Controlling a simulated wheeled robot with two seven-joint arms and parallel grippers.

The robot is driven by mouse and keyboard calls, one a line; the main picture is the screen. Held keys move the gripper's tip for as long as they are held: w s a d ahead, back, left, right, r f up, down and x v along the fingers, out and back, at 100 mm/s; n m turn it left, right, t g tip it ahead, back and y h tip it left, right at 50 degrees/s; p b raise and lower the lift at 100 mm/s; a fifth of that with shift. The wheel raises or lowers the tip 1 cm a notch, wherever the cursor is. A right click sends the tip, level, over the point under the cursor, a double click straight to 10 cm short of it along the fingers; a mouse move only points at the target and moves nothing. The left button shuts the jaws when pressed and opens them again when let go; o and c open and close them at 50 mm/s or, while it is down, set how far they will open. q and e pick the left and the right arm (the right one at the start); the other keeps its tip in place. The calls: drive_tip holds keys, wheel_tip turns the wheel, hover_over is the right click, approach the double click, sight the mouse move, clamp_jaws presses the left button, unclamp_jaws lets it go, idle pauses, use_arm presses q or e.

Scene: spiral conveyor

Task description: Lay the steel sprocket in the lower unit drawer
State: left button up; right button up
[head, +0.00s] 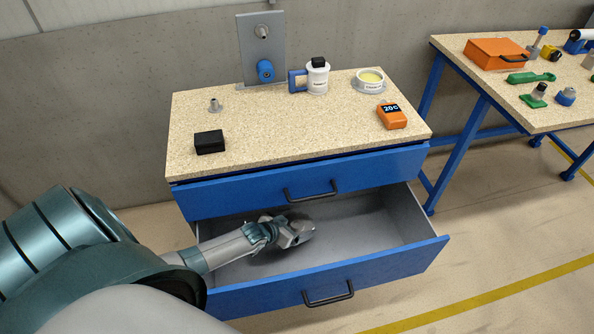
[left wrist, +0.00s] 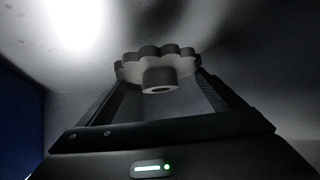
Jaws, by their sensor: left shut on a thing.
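The lower unit drawer (head: 385,264) is pulled open, with its grey inside showing. My left gripper (head: 298,232) is down inside the drawer, left of its middle. It is shut on the steel sprocket, a grey toothed disc with a round hub; the sprocket (left wrist: 158,66) shows clearly between the two fingers in the left wrist view. In the head view the gripper mostly hides the sprocket. I cannot tell whether the sprocket touches the drawer floor. My right gripper is in neither view.
The upper drawer (head: 250,192) is shut above the open one. On the unit top (head: 270,125) stand a black box (head: 209,142), an orange 20C block (head: 391,116), a white mug-like container (head: 317,77) and a yellow-filled tub (head: 370,80). The drawer's right half is empty.

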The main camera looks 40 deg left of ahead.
sight(297, 229)
use_arm(q)
drive_tip(key=shift+f, duration=1.95)
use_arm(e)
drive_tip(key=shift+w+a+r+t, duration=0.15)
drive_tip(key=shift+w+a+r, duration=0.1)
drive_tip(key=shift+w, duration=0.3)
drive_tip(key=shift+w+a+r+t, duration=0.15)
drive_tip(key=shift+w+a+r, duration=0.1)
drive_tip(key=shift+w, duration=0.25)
use_arm(q)
drive_tip(key=shift+f+b, duration=0.1)
drive_tip(key=shift+b, duration=0.25)
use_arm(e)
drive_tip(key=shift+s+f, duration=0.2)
use_arm(q)
drive_tip(key=o, duration=1.3)
drive_tip(key=shift+o, duration=0.4)
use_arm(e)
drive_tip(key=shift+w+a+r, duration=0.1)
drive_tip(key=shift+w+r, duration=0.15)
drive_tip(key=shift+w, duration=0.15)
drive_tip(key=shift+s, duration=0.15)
